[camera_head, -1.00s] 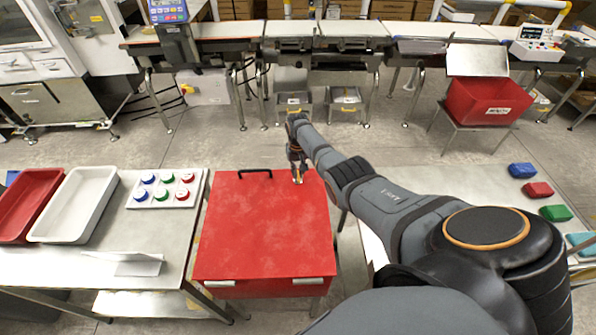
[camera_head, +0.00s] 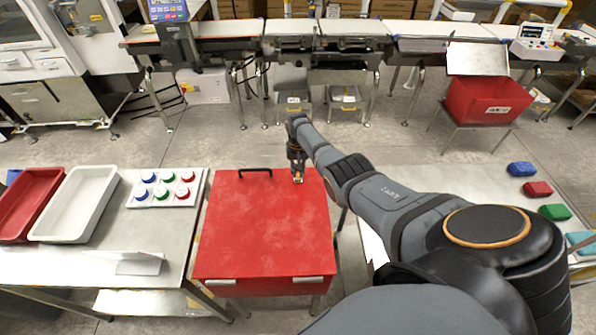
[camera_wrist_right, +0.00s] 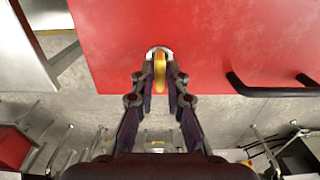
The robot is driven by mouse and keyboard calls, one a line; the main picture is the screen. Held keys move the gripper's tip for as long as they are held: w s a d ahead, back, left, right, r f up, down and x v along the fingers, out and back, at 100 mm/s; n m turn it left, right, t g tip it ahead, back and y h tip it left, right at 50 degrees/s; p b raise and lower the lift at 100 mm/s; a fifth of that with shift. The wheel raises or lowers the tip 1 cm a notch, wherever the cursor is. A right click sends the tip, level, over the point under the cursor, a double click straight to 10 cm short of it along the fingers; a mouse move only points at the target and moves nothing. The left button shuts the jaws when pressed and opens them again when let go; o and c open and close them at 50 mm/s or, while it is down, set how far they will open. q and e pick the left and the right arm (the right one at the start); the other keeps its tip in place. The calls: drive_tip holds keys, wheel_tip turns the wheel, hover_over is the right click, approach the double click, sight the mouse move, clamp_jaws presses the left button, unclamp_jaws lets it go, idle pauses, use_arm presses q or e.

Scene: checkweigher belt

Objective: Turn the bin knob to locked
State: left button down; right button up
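The red bin (camera_head: 262,230) stands in the middle of the head view with its lid down. Its knob (camera_wrist_right: 160,66) is a yellow bar on a pale round base, near the lid's edge in the right wrist view. The bar points straight along the fingers there. My right gripper (camera_wrist_right: 160,80) has its fingers on both sides of the bar, close against it. In the head view my right gripper (camera_head: 297,177) is at the lid's far right corner and hides most of the knob. Any lock marking is too small to read. My left gripper is out of view.
A black handle (camera_head: 255,170) stands on the lid beside the knob. A table at left holds a white tray (camera_head: 75,205), a red tray (camera_head: 30,205) and a board of coloured discs (camera_head: 165,188). Coloured blocks lie on the right table. The belt (camera_head: 350,28) runs along the back.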

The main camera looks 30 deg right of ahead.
drive_tip(key=shift+o, duration=1.4)
wheel_tip(320, 180, up, 12)
